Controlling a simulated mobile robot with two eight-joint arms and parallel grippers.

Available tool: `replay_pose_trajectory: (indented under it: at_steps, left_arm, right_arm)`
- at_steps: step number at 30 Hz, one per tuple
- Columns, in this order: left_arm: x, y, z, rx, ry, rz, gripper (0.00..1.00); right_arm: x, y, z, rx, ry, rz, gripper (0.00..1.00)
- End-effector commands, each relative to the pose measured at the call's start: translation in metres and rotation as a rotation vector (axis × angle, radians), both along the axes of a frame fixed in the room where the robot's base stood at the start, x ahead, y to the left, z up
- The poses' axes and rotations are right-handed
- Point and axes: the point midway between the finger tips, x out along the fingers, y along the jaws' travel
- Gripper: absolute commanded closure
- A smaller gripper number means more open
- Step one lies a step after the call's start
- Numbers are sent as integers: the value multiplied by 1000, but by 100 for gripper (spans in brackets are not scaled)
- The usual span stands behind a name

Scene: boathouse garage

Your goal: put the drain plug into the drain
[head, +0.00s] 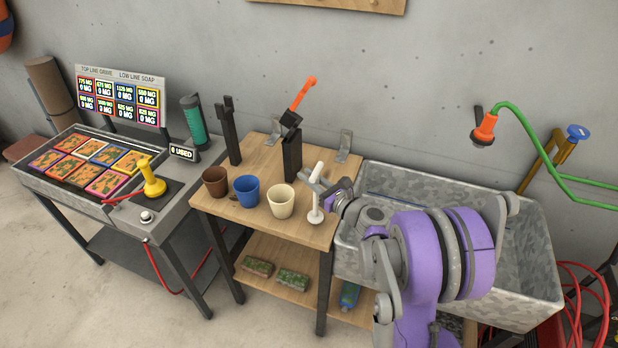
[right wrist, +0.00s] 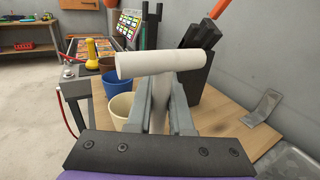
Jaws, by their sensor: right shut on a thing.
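A white T-handled piece, which looks like the drain plug (head: 316,207), is at the right end of the wooden table (head: 262,158). My right gripper (head: 318,187) is shut on its stem, with a finger on each side. In the right wrist view the plug's crossbar (right wrist: 158,63) lies just beyond the fingertips (right wrist: 160,92). I cannot tell whether its lower end touches the table. The metal trough sink (head: 520,262) stands right of the table. The drain does not show; my right arm covers part of the trough. My left gripper is not in view.
Brown (head: 215,181), blue (head: 246,191) and cream (head: 281,201) cups stand left of the plug. A black block (head: 292,160) with an orange-handled tool (head: 302,95) is behind. A green hose with an orange nozzle (head: 484,128) hangs above the trough.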

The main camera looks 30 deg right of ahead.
Motion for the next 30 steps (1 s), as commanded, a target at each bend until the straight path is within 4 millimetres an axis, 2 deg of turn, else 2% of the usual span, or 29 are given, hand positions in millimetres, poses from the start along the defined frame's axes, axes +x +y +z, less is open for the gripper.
replay_pose_trajectory:
  at_steps: [10, 11, 15, 16, 24, 27, 30]
  left_arm:
    - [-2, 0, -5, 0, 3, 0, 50]
    - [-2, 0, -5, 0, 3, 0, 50]
    - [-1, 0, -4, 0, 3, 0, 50]
    - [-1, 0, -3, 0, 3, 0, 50]
    - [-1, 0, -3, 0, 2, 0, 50]
    - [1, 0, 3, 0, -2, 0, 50]
    - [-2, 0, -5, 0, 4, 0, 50]
  right_arm:
    - [0, 0, -4, 1, 0, 1, 100]
    - [0, 0, -4, 0, 0, 0, 79]
    - [0, 0, -3, 0, 0, 0, 54]
    - [0, 0, -3, 0, 0, 0, 51]
    - [0, 0, -3, 0, -1, 0, 51]
    - [1, 0, -1, -1, -2, 0, 51]
    - [-15, -4, -4, -1, 1, -2, 51]
